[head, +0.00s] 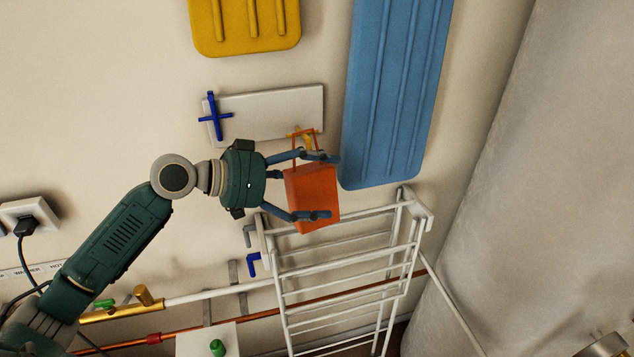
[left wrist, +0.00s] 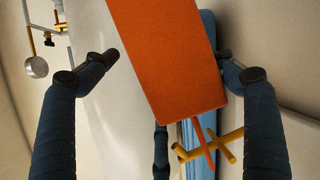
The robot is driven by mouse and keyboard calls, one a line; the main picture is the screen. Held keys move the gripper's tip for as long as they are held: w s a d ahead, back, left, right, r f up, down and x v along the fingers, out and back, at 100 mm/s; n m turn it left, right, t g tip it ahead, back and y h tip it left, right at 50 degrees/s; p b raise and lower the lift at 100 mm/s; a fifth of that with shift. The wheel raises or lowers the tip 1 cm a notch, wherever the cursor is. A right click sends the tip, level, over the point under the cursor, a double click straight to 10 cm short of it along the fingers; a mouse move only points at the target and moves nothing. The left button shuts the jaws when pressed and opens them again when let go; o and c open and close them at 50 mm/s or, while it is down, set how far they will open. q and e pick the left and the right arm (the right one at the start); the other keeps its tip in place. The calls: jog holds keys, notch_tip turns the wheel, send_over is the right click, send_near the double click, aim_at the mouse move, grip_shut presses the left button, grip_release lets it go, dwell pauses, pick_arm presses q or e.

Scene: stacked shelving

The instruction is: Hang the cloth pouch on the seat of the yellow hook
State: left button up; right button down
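The cloth pouch (head: 313,198) is an orange block shape with a thin red-orange strap loop at its top. In the left wrist view the pouch (left wrist: 170,60) lies between the fingers, with a small gap at the left fingertip. My right gripper is not in view.
A white board (head: 275,112) carries a blue cross-shaped hook (head: 215,118). A blue ribbed panel (head: 395,90) stands close right of the pouch. A white rack (head: 345,270) is just below. A yellow panel (head: 245,25) hangs above, and a grey curtain-like surface (head: 540,170) fills the right.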

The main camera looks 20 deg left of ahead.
aim_at(290, 182)
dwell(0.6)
pick_arm(q)
jog(key=shift+b+v, duration=0.8)
jog(key=shift+v, duration=2.75)
jog(key=o, duration=0.4)
jog(key=shift+f, duration=0.1)
jog(key=v, duration=1.2)
